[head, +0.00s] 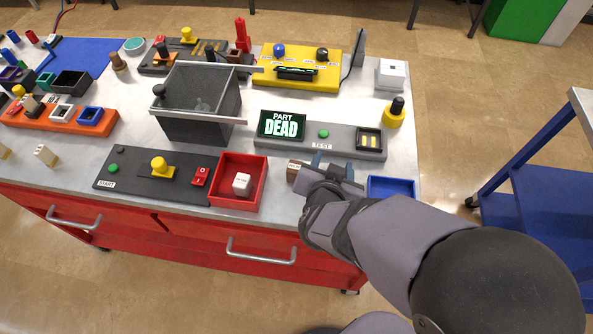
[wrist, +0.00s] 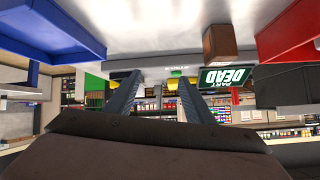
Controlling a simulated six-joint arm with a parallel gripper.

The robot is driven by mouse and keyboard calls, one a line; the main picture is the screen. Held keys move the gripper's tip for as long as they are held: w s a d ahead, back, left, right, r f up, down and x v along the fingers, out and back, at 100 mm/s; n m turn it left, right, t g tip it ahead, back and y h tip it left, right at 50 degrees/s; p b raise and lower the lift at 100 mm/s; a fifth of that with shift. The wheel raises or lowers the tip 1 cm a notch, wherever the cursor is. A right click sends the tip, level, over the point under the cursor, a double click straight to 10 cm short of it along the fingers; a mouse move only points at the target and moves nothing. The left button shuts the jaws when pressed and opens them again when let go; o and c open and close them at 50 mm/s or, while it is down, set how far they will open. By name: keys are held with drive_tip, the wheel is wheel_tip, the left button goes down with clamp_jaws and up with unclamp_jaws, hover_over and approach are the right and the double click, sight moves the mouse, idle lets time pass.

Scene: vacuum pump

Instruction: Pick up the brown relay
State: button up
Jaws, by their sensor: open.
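The brown relay (head: 293,173) is a small block with a pale label, on the worktop between the red tray (head: 216,203) and my gripper. In the wrist view, which looks inverted, the brown relay (wrist: 220,45) is at the upper right, outside the space between my fingers. My gripper (head: 332,165) is open just right of the relay, in front of the grey TEST panel (head: 300,139). The two fingers also show apart in the wrist view, with nothing between their tips (wrist: 159,77).
The red tray, left of the relay, holds a white cube (head: 241,184). A blue tray (head: 391,187) is right of my gripper. The TEST panel carries a display (head: 282,125) reading "PART DEAD". A grey open box (head: 197,127) stands further back left.

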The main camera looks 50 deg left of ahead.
drive_tip(key=n+t+y, duration=0.1)
drive_tip(key=t, duration=0.1)
approach(294, 169)
drive_tip(key=x, duration=0.4)
drive_tip(key=shift+r+b, duration=0.2)
drive_tip(key=shift+b, duration=0.15)
drive_tip(key=shift+s+f+n, duration=0.15)
drive_tip(key=shift+s+n, duration=0.15)
drive_tip(key=shift+n, duration=0.1)
drive_tip(key=shift+p+x, duration=0.5)
drive_tip(key=shift+x, duration=1.2)
drive_tip(key=shift+p+x, duration=0.55)
drive_tip(key=shift+x, duration=1.4)
drive_tip(key=shift+w+d, duration=0.15)
drive_tip(key=c, duration=1.1)
